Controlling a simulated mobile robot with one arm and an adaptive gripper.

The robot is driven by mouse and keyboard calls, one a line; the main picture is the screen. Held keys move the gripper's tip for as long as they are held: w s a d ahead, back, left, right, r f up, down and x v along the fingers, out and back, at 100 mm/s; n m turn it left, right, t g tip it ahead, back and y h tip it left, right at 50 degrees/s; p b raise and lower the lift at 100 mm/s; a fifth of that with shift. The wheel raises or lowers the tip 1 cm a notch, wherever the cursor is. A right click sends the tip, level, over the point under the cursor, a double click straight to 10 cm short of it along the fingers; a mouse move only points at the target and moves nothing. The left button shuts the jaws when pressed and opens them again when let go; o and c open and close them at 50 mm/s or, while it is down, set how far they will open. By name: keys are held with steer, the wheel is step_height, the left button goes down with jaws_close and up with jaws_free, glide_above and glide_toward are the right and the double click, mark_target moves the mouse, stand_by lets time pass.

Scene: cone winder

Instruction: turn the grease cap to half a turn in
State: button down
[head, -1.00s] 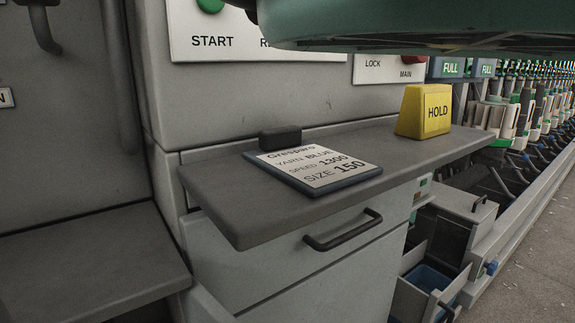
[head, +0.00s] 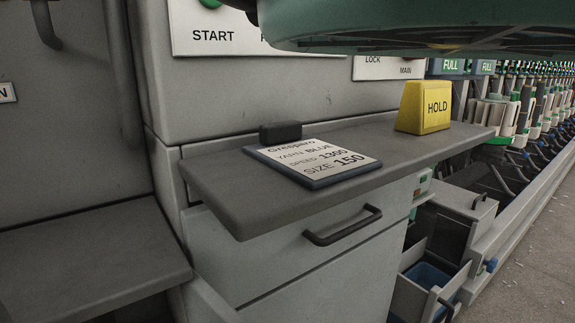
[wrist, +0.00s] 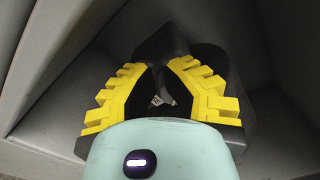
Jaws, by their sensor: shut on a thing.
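My gripper (wrist: 158,72) shows in the wrist view with stepped yellow pads on dark fingers. The fingers are closed in on a dark part in a grey recess. A small piece with a pale mark (wrist: 162,97) shows in the gap between the fingers. I take the held part to be the grease cap, but the fingers hide most of it, and its turn position cannot be read. The head view shows neither the gripper nor the cap.
A grey shelf (head: 225,199) carries a card (head: 318,162) and a yellow HOLD block (head: 424,107). Below are a drawer handle (head: 343,226) and an open bin (head: 430,278). Grey walls surround the gripper closely.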

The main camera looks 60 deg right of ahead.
steer(key=shift+d+r+b, duration=0.2)
steer(key=shift+d+b, duration=0.1)
steer(key=shift+d, duration=0.1)
steer(key=shift+w+d+r+b, duration=0.1)
steer(key=shift+d+r+b, duration=0.25)
steer(key=shift+r, duration=0.8)
stand_by(0.4)
steer(key=v, duration=0.6)
steer(key=shift+p, duration=0.35)
steer(key=shift+a, duration=0.1)
